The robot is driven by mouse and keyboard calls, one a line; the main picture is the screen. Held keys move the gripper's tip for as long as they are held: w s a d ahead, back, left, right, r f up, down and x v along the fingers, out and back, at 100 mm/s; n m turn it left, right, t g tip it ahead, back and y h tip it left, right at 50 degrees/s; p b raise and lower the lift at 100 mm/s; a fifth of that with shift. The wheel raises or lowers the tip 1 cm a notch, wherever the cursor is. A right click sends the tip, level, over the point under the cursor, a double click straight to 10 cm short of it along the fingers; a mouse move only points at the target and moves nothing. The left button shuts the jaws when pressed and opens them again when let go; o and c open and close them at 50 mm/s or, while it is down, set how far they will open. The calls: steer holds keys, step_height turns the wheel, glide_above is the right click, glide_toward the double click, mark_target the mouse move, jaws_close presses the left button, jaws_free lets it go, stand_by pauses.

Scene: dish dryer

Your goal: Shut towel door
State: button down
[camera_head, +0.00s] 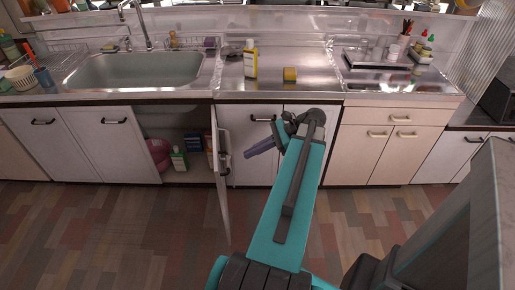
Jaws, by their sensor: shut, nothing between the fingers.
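The white cabinet door (223,190) under the counter stands open, swung out toward me and seen nearly edge-on. A dark handle (225,142) is on its face. I see no clear towel on it. My gripper (248,154) is at the end of my teal arm, just right of the open door, pointing left toward it. It is shut and empty. A small gap seems to lie between its tip and the door; whether they touch is hard to tell.
The open cabinet (190,150) holds a green-white bottle (179,159) and a pink item (159,152). Closed doors flank it. Above are the sink (150,67) and metal counter (300,72) with a yellow bottle (250,60). The wooden floor (100,230) in front is clear.

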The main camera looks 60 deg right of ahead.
steer(key=r+x, duration=0.1)
steer(key=x, duration=0.8)
steer(key=shift+w+a+r, duration=0.25)
steer(key=shift+w+a, duration=0.25)
steer(key=shift+w, duration=0.05)
steer(key=shift+a+r+p, duration=0.1)
steer(key=shift+a+p, duration=0.05)
steer(key=shift+p, duration=0.3)
steer(key=shift+w, duration=0.1)
